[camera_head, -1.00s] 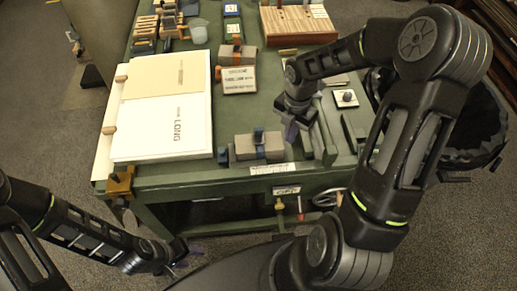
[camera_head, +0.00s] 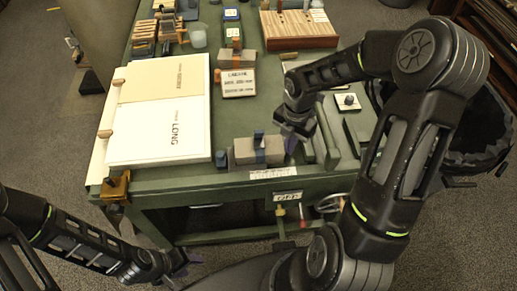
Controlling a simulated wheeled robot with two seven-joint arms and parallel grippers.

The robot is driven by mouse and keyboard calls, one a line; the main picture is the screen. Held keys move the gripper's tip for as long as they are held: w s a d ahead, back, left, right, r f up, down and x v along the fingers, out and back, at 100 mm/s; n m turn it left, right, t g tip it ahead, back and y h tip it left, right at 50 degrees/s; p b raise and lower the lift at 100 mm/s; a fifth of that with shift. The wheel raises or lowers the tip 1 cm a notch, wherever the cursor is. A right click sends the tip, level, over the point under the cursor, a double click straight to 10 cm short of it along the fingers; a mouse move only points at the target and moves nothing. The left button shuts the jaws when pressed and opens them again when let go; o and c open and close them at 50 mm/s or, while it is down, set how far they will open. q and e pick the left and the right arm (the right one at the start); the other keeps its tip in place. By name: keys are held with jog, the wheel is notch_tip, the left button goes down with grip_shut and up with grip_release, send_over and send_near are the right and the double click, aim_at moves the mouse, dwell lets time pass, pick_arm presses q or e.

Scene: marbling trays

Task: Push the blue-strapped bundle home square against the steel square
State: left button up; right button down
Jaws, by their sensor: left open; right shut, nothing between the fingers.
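The blue-strapped bundle (camera_head: 243,152) is a grey block with a blue band, lying near the front edge of the green table. My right gripper (camera_head: 290,142) is low over the table at the bundle's right end, its fingers shut with nothing in them. I cannot tell whether it touches the bundle. Long grey bars (camera_head: 328,138) lie just right of the gripper; they may be part of the steel square, but the arm hides some of this area. My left gripper (camera_head: 188,262) is open and empty, below and in front of the table.
A white board with a sheet marked LONG (camera_head: 150,148) covers the table's left side. An orange-strapped bundle (camera_head: 228,60) and a printed card (camera_head: 238,84) lie behind. A wooden block (camera_head: 300,30) stands at the back right. A brass clamp (camera_head: 116,187) sits at the front left corner.

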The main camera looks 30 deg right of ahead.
jog(key=shift+f, duration=0.45)
jog(key=shift+r, duration=0.15)
jog(key=shift+a, duration=0.45)
dwell(0.6)
jog(key=shift+w, duration=0.1)
dwell(0.6)
jog(key=r+p, duration=0.2)
jog(key=d+r+p, duration=0.1)
jog(key=r+p, duration=0.2)
dwell(0.3)
dwell(0.6)
